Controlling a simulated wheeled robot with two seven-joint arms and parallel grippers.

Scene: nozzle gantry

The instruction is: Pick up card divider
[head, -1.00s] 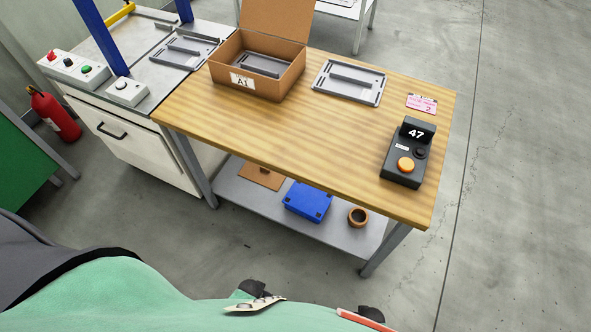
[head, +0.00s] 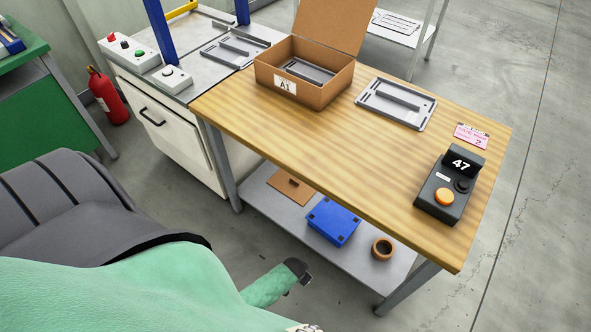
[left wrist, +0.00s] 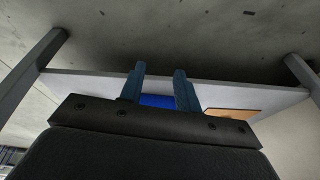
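The likely card divider is a flat brown cardboard piece (head: 290,187) lying on the grey lower shelf (head: 262,201) of the wooden table, left of a blue box. It also shows in the left wrist view (left wrist: 232,112), at the right. My left gripper (left wrist: 160,72) has its two teal fingers apart with nothing between them. They point toward the shelf, with the blue box (left wrist: 157,100) behind them and the brown piece off to their right. In the head view a green-sleeved arm of mine ends in a dark part in front of the shelf. My right gripper is not visible.
The blue box (head: 333,222) and a brown ring (head: 382,248) share the shelf. The wooden tabletop (head: 340,150) above it holds an open carton (head: 282,103), a grey tray (head: 395,103) and a control box (head: 450,187). Table legs stand at the shelf's corners. Floor in front is clear.

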